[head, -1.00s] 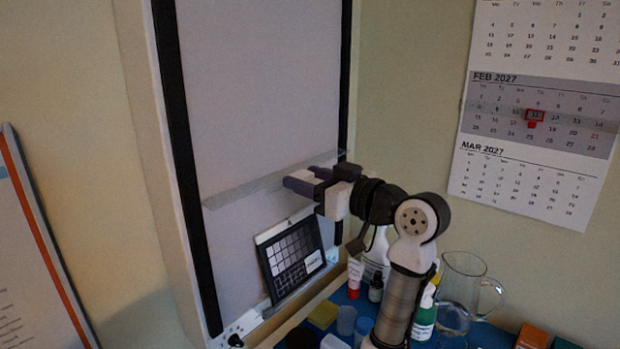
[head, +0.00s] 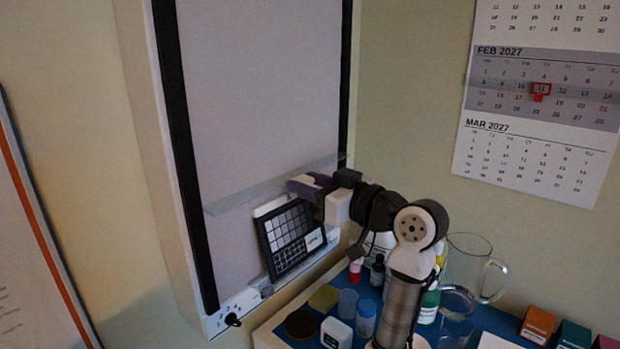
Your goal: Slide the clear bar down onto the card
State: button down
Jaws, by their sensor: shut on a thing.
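The clear bar (head: 240,193) is a thin see-through strip lying across the pale upright panel (head: 260,90) between its black side rails. The card (head: 288,238), dark with rows of grey and white squares and a white top strip, leans slightly tilted against the panel below the bar. The bar's lower edge is very close to the card's top edge; I cannot tell whether they touch. My gripper (head: 306,186), with purple fingers, is shut on the bar toward its right end. It hides part of the bar and the card's upper right corner.
Below the panel is a blue-topped surface (head: 297,340) with several bottles and jars, a clear jug (head: 467,266) and small coloured boxes (head: 538,325) to the right. A calendar (head: 540,100) hangs at right.

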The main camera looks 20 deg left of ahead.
notch_tip(320, 180, down, 3)
jog(key=shift+f+b, duration=0.15)
jog(key=shift+b, duration=0.5)
jog(key=c, duration=0.9)
grip_release()
jog(key=v, duration=0.7)
jog(key=shift+s+d, duration=0.1)
jog(key=shift+d, duration=0.15)
